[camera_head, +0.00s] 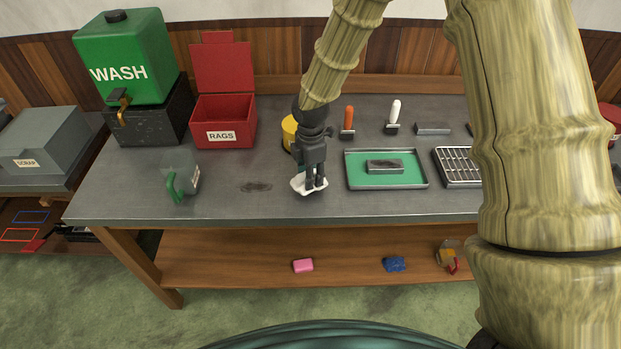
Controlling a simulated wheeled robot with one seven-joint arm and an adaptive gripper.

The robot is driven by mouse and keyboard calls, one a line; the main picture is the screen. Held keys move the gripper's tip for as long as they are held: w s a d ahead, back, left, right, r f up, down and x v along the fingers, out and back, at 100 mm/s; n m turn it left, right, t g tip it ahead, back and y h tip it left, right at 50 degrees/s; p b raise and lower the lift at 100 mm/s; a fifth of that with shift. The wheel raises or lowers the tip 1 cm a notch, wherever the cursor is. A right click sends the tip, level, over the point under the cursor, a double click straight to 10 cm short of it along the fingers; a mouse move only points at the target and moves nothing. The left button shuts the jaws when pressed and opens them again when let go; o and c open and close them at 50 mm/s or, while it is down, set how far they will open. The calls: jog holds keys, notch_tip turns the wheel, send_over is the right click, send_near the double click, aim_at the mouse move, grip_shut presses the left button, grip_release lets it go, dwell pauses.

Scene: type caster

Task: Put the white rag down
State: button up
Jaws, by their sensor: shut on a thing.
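The white rag (301,186) is a small crumpled cloth at the fingertips of my gripper (315,184). My gripper points down and is shut on the rag, at the middle of the grey workbench top (236,210). The rag is at or just above the bench surface; I cannot tell whether it touches. The fingers hide part of it.
Left of the rag are a dark stain (256,187), a clear jug with a green handle (181,177) and an open red RAGS bin (224,118). A green tray (387,182) holding a metal block lies close on the right. A yellow container (289,131) stands behind my gripper.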

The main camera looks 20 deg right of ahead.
jog(key=shift+f+p, duration=0.35)
jog(key=shift+f, duration=0.9)
jog(key=o, duration=1.1)
jog(key=shift+f, duration=0.1)
jog(key=shift+r+b, duration=1.65)
jog(key=shift+r, duration=4.5)
